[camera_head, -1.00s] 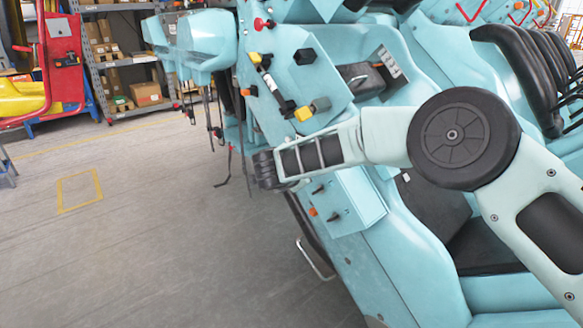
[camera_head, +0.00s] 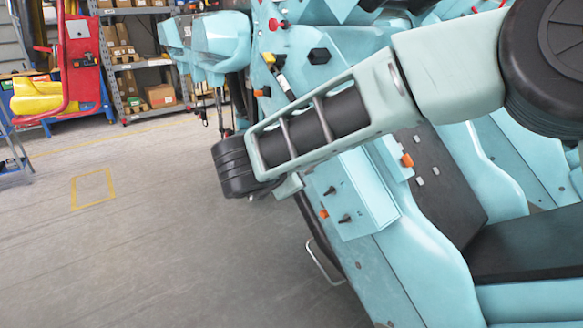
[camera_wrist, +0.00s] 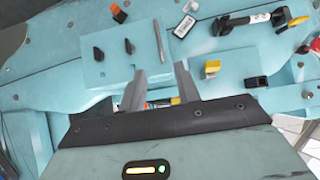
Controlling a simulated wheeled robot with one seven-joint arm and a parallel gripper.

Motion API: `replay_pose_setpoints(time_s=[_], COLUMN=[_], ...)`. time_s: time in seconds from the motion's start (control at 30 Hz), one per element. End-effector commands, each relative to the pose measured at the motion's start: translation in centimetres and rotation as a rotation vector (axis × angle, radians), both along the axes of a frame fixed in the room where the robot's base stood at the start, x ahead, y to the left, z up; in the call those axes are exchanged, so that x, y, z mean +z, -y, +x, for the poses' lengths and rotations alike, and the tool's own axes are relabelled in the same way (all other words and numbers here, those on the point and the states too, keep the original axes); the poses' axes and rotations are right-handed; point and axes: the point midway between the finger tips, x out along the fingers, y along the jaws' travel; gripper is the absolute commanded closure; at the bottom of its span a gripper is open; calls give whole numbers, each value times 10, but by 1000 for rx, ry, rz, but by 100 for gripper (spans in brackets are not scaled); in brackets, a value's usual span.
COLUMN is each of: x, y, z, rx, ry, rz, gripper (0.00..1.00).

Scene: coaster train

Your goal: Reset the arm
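My arm crosses the right half of the head view, from the dark round joint at the upper right down to the wrist. My gripper is hidden behind it there. In the wrist view my gripper (camera_wrist: 159,82) shows two grey fingers set apart with nothing held between them. They point over the pale blue coaster train (camera_wrist: 75,70), which also fills the right of the head view (camera_head: 400,270). A pale blue box with black switches (camera_head: 352,200) on the train lies below my forearm. It appears ahead of the fingers in the wrist view (camera_wrist: 110,70).
An orange connector (camera_wrist: 118,14), a white label plate (camera_wrist: 184,26) and a black-yellow handle tool (camera_wrist: 245,22) are on the train in the wrist view. The grey floor (camera_head: 130,250) at left is clear.

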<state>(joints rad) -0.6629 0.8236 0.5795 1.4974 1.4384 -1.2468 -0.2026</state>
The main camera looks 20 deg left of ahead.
Motion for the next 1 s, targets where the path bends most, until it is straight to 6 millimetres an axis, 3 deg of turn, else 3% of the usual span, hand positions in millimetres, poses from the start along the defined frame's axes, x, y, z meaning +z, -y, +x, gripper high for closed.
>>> replay_pose_setpoints(time_s=[0.3,0.43,0.57,0.63,0.77,0.87,1.0], x=[0,24,58,71,73,60,32], y=[0,-8,-20,-21,-4,30,103], z=[0,1,-15,-35,-86,-132,-197], rx=[0,130,413,592,899,1102,1309], ry=[0,37,77,75,6,-104,-323], rz=[0,22,24,-2,-101,-214,-396], gripper=[67,67,67,67,67,67,67])
